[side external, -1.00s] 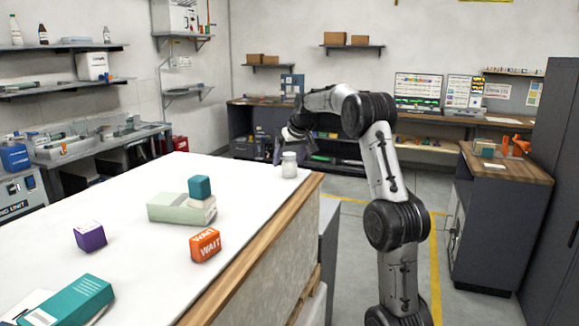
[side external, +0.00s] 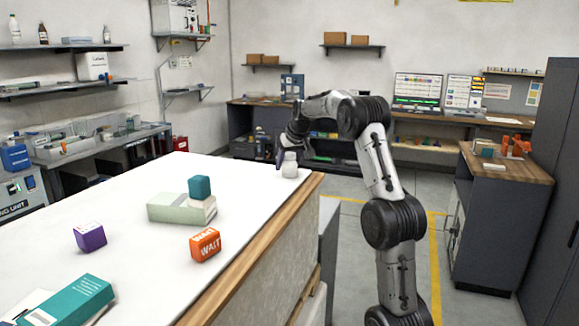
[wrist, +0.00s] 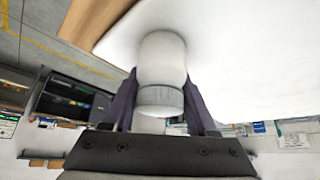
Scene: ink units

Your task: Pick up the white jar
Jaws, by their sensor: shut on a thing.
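The white jar (side external: 290,168) stands upright near the far right corner of the white tabletop (side external: 130,195). It has a grey band near its lid. My gripper (side external: 284,155) has come down at the jar from behind it in the side view. In the wrist view the jar (wrist: 162,62) sits between the two dark fingers (wrist: 160,108), which press on both sides around its grey band. The gripper is shut on the jar. The jar's base appears to rest on the tabletop; I cannot see any gap below it.
The wooden table edge (side external: 260,255) runs close to the jar. The tabletop left of the jar is clear.

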